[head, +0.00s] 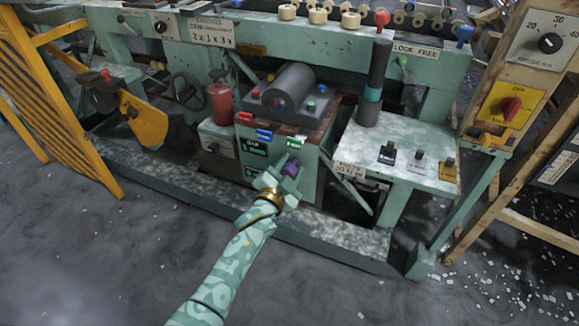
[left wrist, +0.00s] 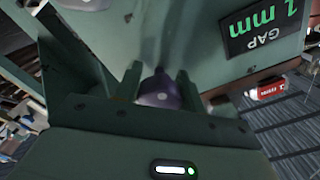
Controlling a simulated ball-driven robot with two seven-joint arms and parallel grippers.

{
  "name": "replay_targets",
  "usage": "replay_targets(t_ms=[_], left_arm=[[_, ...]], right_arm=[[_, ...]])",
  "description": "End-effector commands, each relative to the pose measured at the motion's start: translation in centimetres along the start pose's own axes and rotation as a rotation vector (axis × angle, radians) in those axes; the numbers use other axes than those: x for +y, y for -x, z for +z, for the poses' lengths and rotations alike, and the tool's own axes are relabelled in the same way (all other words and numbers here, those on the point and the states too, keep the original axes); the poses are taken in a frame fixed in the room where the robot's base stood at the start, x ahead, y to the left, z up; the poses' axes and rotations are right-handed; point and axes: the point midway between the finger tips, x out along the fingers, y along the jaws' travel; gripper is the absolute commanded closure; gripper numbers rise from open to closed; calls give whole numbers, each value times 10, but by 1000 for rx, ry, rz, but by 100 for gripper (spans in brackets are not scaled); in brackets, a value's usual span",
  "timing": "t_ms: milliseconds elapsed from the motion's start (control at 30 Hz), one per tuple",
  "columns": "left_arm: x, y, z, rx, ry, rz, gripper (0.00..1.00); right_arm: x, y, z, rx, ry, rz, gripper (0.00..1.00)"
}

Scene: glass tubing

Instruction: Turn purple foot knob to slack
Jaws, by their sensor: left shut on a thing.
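The purple foot knob (head: 290,168) sits on the front of a green box in the middle of the machine. My left gripper (head: 284,178) reaches it from below, its fingers at the knob. In the left wrist view the knob (left wrist: 160,92) shows between the two fingers of my left gripper (left wrist: 160,88), which is shut on it. The fingers hide part of its sides, and I cannot read how far it is turned. My right gripper is not in view.
A label reading "GAP 1 mm" (left wrist: 265,30) is on the box beside the knob. A green base beam (head: 330,232) runs below. Switches on a pale shelf (head: 405,155) stand to the right. A yellow slatted gate (head: 62,100) is at left. The grey floor in front is open.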

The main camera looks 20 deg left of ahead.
Motion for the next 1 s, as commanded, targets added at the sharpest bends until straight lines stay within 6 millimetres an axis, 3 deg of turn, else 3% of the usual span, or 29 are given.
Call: replay_targets(t_ms=[533,567,600,1000], left_arm=[[2,1,4,-7,21,4,83],[2,1,4,-7,21,4,52],[2,1,4,-7,21,4,41],[0,5,0,-2,21,1,41]], right_arm=[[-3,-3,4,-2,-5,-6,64],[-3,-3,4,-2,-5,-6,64],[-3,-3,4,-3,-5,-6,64],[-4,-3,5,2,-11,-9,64]])
